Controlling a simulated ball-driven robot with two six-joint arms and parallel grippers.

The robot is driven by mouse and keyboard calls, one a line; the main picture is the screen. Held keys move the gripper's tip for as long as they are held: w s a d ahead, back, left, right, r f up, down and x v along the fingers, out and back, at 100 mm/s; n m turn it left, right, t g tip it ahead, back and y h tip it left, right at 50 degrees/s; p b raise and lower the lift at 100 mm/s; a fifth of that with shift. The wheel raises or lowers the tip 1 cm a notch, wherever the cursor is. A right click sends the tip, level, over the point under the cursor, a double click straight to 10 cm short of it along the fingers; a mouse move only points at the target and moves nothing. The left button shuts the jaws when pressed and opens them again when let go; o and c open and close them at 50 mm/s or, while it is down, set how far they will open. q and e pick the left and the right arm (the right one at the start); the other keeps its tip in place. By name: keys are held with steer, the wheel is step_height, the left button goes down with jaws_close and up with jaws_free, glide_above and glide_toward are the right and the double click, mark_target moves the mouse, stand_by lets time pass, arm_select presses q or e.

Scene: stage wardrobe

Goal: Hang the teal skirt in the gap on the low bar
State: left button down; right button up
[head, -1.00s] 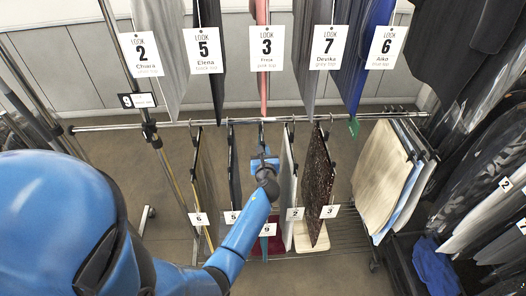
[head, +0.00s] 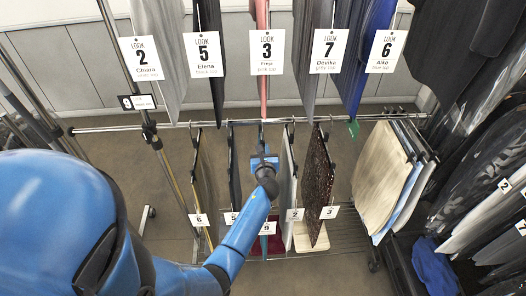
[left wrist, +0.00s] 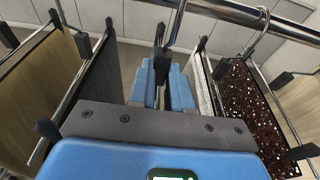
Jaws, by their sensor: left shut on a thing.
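My left gripper (head: 264,162) is just below the low bar (head: 290,121), between a dark skirt on its left and a pale one on its right. In the left wrist view its blue fingers (left wrist: 161,88) are shut on a hanger (left wrist: 160,55), whose hook rises to the bar. The hook looks to be at or over the bar; whether the bar carries it I cannot tell. A narrow teal strip of the teal skirt (head: 264,246) shows beneath my arm, near a white number tag (head: 268,228). My arm hides the rest. My right gripper is not in view.
The dark skirt (head: 233,175) and pale skirt (head: 287,175) hang close on either side. Beyond them are an olive skirt (head: 205,185) and a brown speckled skirt (head: 317,185). Cream and blue garments (head: 385,180) hang at right. Look cards (head: 267,52) and tops hang above.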

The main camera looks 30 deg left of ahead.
arm_select(q)
steer(key=shift+w+a+r+b, duration=0.1)
steer(key=shift+w+a+b, duration=0.2)
steer(key=shift+w+a, duration=0.5)
steer(key=shift+w+a+f+b, duration=0.1)
steer(key=shift+w+a+b, duration=0.3)
steer(key=shift+w, duration=0.75)
steer(key=shift+w+a+r+b, duration=0.1)
steer(key=shift+w+a+b, duration=0.15)
steer(key=shift+w+a, duration=0.55)
steer(key=shift+w+d, duration=0.15)
steer(key=shift+w, duration=0.05)
steer(key=shift+w+f+b, duration=0.1)
steer(key=shift+f+b, duration=1.65)
steer(key=shift+f, duration=0.3)
steer(key=shift+r, duration=0.1)
steer(key=c, duration=1)
jaws_free()
